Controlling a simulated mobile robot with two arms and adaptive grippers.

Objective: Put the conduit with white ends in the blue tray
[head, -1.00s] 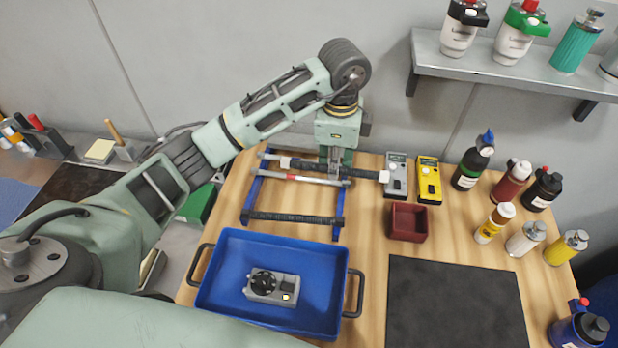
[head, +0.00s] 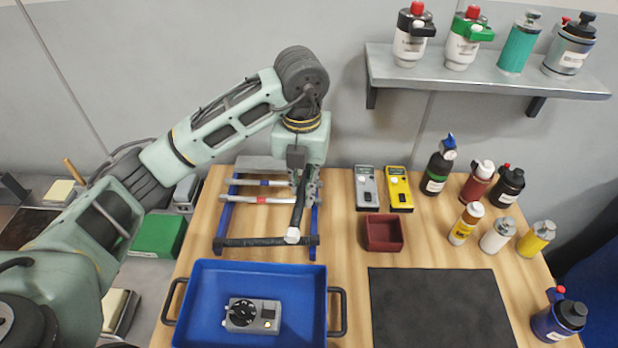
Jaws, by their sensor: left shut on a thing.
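The conduit with white ends (head: 299,206) is a dark rod held by my left gripper (head: 304,182). The conduit points toward the front; its near white end (head: 292,236) shows, while its far end is hidden by the gripper. The gripper is shut on it, at the right side of the blue rack, behind the tray. The blue tray (head: 196,318) stands at the front left of the table and holds a grey device with a black dial (head: 252,316). My right gripper is not in view.
The blue rack (head: 224,213) bears a grey rod with a red band (head: 262,200) and a dark rod (head: 260,241). A dark red box (head: 384,247), grey meter (head: 366,188) and yellow meter (head: 399,189) stand to the right. Several bottles stand farther right. A black mat (head: 440,308) is bare.

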